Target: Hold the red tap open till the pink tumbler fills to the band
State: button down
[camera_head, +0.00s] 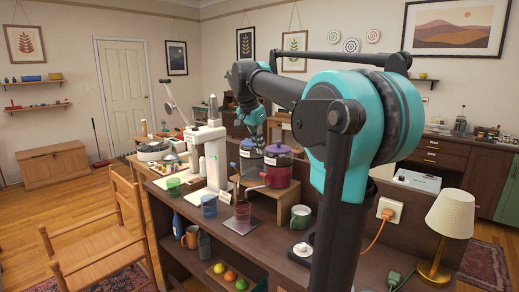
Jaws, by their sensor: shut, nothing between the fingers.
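The pink tumbler (242,213) stands upright on a thin grey mat at the front of the cabinet top. Its fill level and band are too small to tell. A dispenser with dark red contents (279,170) stands on a wooden riser behind and right of it. The red tap (263,175) seems to be on that dispenser's front left, small and unclear. My gripper (257,143) points down by the dispenser with blue contents (250,163), above and behind the tumbler. It is shut and empty; its fingertips are hard to make out.
A blue tumbler (209,206) and a green tumbler (174,187) stand to the left. A green mug (300,217) stands right of the riser (288,203). A white machine (207,158) is behind left. A lamp (446,225) stands far right. A wooden chair (100,235) is left.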

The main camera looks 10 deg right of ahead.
send_over(262, 175)
jog(key=d, duration=0.1)
jog(key=shift+w+f, duration=0.15)
jog(key=shift+f, duration=1.45)
jog(key=shift+w+f, duration=0.15)
jog(key=shift+f, duration=1.45)
jog(key=shift+f, duration=0.65)
jog(key=shift+f, duration=0.55)
jog(key=shift+s+a+f, duration=0.45)
jog(key=shift+a+f, duration=0.15)
jog(key=shift+f, duration=0.15)
dwell(2.7)
